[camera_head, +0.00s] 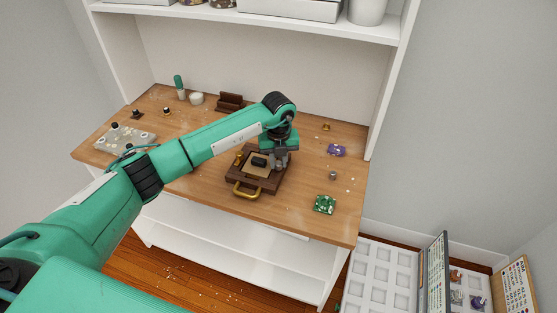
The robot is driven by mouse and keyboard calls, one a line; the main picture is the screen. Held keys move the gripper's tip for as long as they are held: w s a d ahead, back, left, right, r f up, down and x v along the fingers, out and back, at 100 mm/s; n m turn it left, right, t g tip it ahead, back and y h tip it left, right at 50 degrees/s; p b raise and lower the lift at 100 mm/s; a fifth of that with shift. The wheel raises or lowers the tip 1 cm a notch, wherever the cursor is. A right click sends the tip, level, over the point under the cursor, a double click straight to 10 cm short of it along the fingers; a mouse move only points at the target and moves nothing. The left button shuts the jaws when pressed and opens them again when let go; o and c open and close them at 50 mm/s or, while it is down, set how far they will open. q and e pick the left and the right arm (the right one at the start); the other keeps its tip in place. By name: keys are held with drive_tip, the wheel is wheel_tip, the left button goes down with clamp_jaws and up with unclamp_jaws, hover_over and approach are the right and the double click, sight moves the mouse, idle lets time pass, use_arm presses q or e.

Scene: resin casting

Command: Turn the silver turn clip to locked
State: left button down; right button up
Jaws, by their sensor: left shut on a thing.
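A dark wooden casting frame (271,187) with a brass handle (246,191) lies on the desk, right of its middle. A black piece sits in its light inner panel, and a small brass part shows at its left side. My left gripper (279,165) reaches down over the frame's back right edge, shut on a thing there. The silver turn clip is mostly hidden by the gripper, so its angle cannot be told. My right gripper is not in view.
The desk (210,203) also holds a green casting (324,204), a purple casting (336,150) and a small metal piece (333,175). A grey plate (125,138) lies at the left, with a green-topped bottle (180,88) behind. The front middle is clear.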

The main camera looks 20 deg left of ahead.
use_arm(q)
drive_tip(key=n, duration=0.4)
drive_tip(key=shift+n, duration=0.4)
drive_tip(key=n+p, duration=0.1)
drive_tip(key=n, duration=0.2)
drive_tip(key=shift+r+n, duration=0.1)
drive_tip(key=shift+n, duration=0.2)
drive_tip(key=shift+n+p, duration=0.35)
drive_tip(key=shift+n, duration=1.65)
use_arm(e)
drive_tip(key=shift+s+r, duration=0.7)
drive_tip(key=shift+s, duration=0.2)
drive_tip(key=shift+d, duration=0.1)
use_arm(q)
drive_tip(key=c, duration=1.2)
unclamp_jaws()
drive_tip(key=shift+c, duration=0.2)
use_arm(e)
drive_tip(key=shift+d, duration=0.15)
